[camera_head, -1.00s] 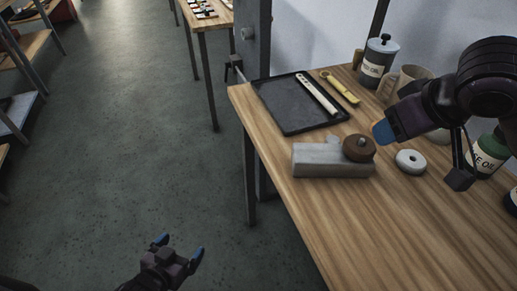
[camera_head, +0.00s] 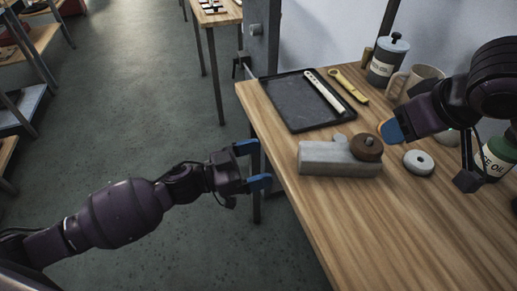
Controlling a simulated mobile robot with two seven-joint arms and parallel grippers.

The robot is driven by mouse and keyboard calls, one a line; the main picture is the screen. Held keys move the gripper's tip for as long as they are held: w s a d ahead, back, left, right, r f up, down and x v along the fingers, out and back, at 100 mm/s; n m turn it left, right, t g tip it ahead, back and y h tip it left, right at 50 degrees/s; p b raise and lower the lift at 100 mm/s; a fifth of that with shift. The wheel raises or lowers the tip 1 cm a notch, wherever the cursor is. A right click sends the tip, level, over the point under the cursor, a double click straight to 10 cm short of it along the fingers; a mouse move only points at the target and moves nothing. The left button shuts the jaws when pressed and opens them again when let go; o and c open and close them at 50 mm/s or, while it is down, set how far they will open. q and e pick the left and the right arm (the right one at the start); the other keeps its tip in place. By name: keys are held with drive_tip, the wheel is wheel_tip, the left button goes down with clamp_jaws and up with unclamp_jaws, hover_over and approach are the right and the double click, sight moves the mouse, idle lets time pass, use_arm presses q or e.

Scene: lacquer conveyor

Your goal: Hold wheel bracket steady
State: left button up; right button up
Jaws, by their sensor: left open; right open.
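The wheel bracket (camera_head: 325,160) is a grey block lying on the wooden table, with a brown wheel (camera_head: 366,148) at its right end. My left gripper (camera_head: 256,166) is open and empty at the table's left edge, to the left of the bracket and apart from it, its blue fingertips pointing right. My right gripper (camera_head: 390,130) has blue fingertips just right of the brown wheel. Its fingers overlap in this view, and I cannot tell whether they touch the wheel.
A grey washer-like ring (camera_head: 418,161) lies right of the bracket. A black tray (camera_head: 291,103) with a pale tool (camera_head: 322,92) lies behind it, beside a yellow tool (camera_head: 348,85). The front tabletop (camera_head: 370,230) is clear.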

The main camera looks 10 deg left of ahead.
sight(300, 153)
use_arm(q)
drive_tip(key=w+d+r+m+g, duration=0.1)
drive_tip(key=d+g, duration=0.1)
drive_tip(key=d, duration=0.1)
drive_tip(key=w+d+r+m+g, duration=0.1)
drive_tip(key=d+g, duration=0.1)
drive_tip(key=d, duration=0.2)
drive_tip(key=w+d+m+g, duration=0.1)
drive_tip(key=d+g, duration=0.1)
drive_tip(key=d, duration=0.2)
drive_tip(key=shift+r+m+h, duration=0.3)
drive_tip(key=shift+r+m, duration=0.1)
